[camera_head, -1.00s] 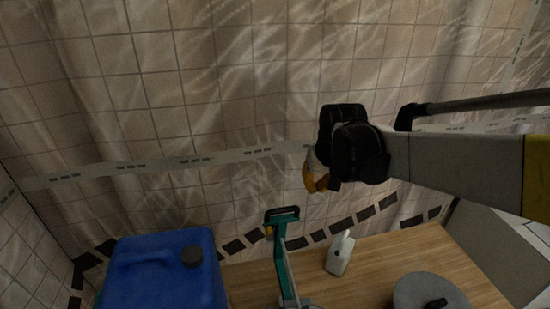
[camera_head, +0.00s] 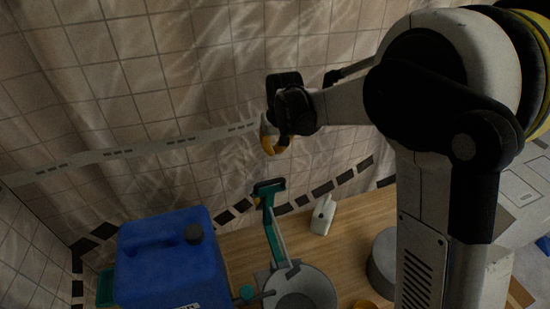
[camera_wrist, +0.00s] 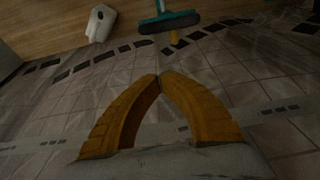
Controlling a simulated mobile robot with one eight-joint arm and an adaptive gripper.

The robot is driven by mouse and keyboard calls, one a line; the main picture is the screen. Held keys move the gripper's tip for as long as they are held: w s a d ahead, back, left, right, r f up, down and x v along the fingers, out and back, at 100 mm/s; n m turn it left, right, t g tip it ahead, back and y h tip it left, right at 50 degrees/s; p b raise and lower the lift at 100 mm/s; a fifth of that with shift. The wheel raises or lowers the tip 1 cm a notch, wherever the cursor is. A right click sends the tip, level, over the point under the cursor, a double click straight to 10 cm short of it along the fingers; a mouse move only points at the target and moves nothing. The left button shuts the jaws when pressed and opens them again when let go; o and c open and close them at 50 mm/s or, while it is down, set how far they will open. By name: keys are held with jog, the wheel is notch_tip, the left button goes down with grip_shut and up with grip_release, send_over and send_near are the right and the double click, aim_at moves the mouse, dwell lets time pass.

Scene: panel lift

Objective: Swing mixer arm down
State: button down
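The teal mixer arm (camera_head: 273,226) stands raised and tilted, with a black end piece (camera_head: 268,187) at its top. Its lower end is by a grey bowl (camera_head: 318,287) on the wooden counter. In the wrist view, the black end piece (camera_wrist: 169,22) shows at the top, with some teal above it. My gripper (camera_head: 274,151) is above the mixer arm in the head view and apart from it. In the wrist view, my gripper's (camera_wrist: 161,76) orange fingers curve together with their tips meeting, and nothing shows between them.
A blue canister (camera_head: 165,262) stands left of the mixer. A white bottle (camera_head: 323,214) is on the wooden counter (camera_head: 250,240) to the right, with a grey round lid or pot (camera_head: 381,262) beyond. A tiled wall (camera_head: 190,70) lies behind.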

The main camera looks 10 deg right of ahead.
jog(key=x, duration=0.9)
jog(key=s, duration=0.4)
jog(key=shift+d+r, duration=0.2)
jog(key=shift+d, duration=0.2)
